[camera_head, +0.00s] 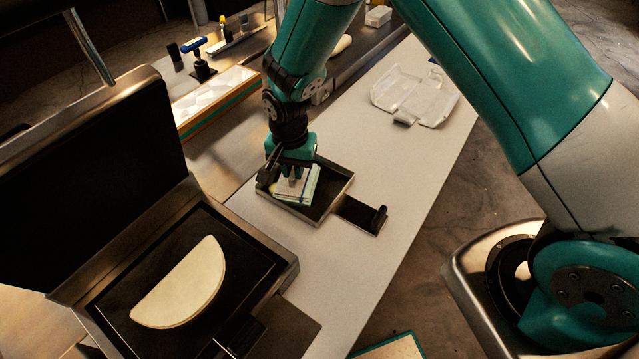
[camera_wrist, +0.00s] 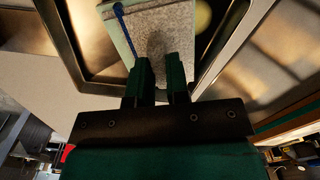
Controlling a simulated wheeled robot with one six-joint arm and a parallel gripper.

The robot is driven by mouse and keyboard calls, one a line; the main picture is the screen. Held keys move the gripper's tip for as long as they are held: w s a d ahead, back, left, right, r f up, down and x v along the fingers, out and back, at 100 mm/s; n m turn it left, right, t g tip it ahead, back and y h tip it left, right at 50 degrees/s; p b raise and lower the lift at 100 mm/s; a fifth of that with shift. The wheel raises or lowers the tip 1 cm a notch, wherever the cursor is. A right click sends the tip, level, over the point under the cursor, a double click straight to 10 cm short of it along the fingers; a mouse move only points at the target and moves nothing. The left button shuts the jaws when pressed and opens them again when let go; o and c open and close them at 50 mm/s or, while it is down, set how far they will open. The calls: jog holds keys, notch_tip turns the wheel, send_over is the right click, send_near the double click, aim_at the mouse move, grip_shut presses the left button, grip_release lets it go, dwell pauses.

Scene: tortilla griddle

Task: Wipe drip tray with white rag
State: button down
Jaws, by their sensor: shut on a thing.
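The drip tray (camera_head: 337,185) is a shallow dark metal tray with a handle, lying on the white counter in the head view. Its metal rim also shows in the wrist view (camera_wrist: 66,50). The white rag (camera_head: 312,186) is a folded pale pad with a blue stripe, inside the tray area. In the wrist view the rag (camera_wrist: 180,25) is gripped at its near edge. My gripper (camera_head: 293,177) is shut on the rag and points down into the tray; its fingers also show in the wrist view (camera_wrist: 160,75). Whether the rag touches the tray floor is hard to tell.
An open griddle (camera_head: 245,270) with a folded tortilla (camera_head: 185,285) stands at the left front. A clear plastic container (camera_head: 415,95) lies at the back of the white counter (camera_head: 385,150). A blue-handled tool (camera_head: 197,55) stands at the back left. The counter right of the tray is clear.

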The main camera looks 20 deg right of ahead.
jog(key=shift+s+a, duration=0.2)
jog(key=shift+a, duration=0.7)
jog(key=shift+w+d+f, duration=0.1)
jog(key=shift+w+d, duration=0.65)
jog(key=shift+d, duration=0.3)
jog(key=shift+s+a, duration=0.15)
jog(key=shift+s, duration=0.05)
jog(key=shift+s+a, duration=0.7)
jog(key=shift+a, duration=0.25)
jog(key=shift+w, duration=0.1)
